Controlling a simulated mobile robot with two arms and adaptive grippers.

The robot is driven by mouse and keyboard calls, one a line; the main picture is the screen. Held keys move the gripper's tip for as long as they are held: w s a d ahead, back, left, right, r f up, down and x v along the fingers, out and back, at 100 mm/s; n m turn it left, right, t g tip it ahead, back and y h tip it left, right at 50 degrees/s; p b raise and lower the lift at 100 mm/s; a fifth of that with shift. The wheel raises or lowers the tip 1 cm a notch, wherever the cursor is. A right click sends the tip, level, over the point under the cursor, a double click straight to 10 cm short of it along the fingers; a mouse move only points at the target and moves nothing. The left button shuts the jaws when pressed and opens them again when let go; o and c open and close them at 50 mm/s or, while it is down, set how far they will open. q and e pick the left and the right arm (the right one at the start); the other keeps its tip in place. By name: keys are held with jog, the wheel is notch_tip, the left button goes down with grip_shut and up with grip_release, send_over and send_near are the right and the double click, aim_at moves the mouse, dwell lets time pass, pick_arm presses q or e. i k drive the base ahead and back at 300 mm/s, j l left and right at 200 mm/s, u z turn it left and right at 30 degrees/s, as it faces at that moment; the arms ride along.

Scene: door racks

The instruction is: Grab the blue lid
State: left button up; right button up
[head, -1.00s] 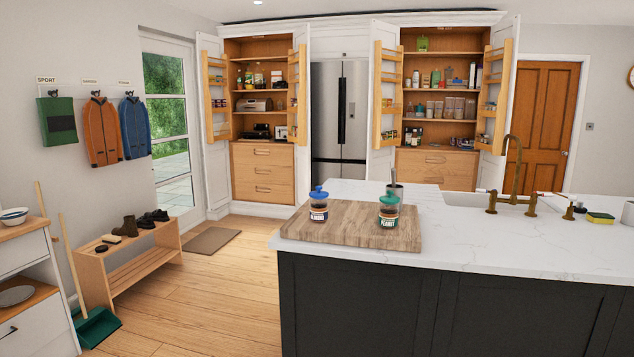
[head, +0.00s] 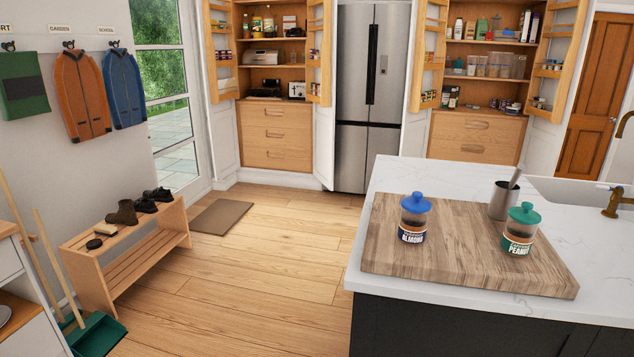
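The blue lid (head: 415,202) sits on top of a clear jar labelled ALMOND (head: 412,228). The jar stands upright on a wooden board (head: 455,258) on the island counter. A second jar labelled PEANUT (head: 518,240), with a green lid (head: 524,213), stands to its right on the same board. Neither of my grippers shows in the head view.
A grey cup with a utensil (head: 503,200) stands behind the green-lidded jar. A brass tap (head: 615,200) and the sink are at the right. The white counter (head: 400,175) is bare behind the board. Open floor (head: 270,270) lies left of the island, with a shoe bench (head: 130,250) by the wall.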

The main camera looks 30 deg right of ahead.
aim_at(415, 203)
jog(key=i+j+u, duration=0.1)
jog(key=i, duration=1)
jog(key=i+z, duration=0.25)
jog(key=z, duration=0.15)
jog(key=i+j+z, duration=0.2)
jog(key=z, duration=0.2)
jog(key=i+j+z, duration=0.2)
jog(key=z, duration=0.15)
jog(key=i+j+z, duration=0.15)
jog(key=z, duration=0.35)
jog(key=i+j+z, duration=0.15)
jog(key=z, duration=0.35)
jog(key=i+j+z, duration=0.1)
jog(key=j+z, duration=0.2)
jog(key=z, duration=0.2)
jog(key=j+z, duration=0.25)
jog(key=z, duration=0.2)
jog(key=j+z, duration=0.3)
jog(key=z, duration=0.2)
jog(key=i+j, duration=0.05)
